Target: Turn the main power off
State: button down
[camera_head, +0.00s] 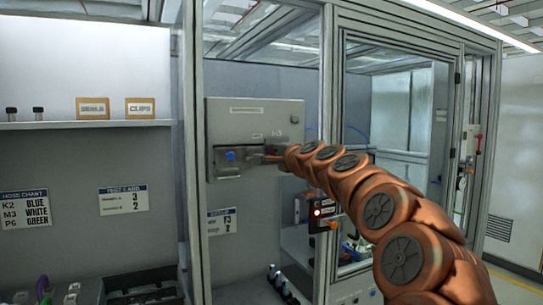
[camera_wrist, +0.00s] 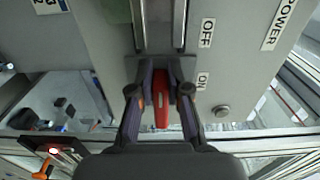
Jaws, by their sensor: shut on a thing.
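The grey power box (camera_head: 222,112) hangs on the wall panel in the head view. Its lever is a red handle (camera_wrist: 161,112) in the wrist view, level with the ON label (camera_wrist: 202,81) and below the OFF label (camera_wrist: 207,32). A POWER label (camera_wrist: 280,24) is at the upper right. My gripper (camera_wrist: 160,91) is shut on the red handle, one dark finger on each side. In the head view my arm reaches in from the right to the box's lower part, and the red handle cannot be made out there.
Metal frame posts (camera_head: 325,90) stand close to my arm. A small box with a red light (camera_head: 322,211) is below the arm. A shelf (camera_head: 90,124) with labelled cards is at the left. A doorway frame (camera_head: 400,110) is at the right.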

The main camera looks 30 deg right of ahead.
jog(key=shift+s+d+f, duration=0.1)
jog(key=shift+d, duration=0.25)
jog(key=c, duration=1.4)
grip_release()
jog(key=shift+o, duration=1.4)
jog(key=shift+d, duration=0.25)
jog(key=shift+a, duration=0.25)
jog(key=shift+s, duration=0.1)
jog(key=s+a, duration=0.1)
jog(key=s, duration=1)
jog(key=shift+s, duration=0.3)
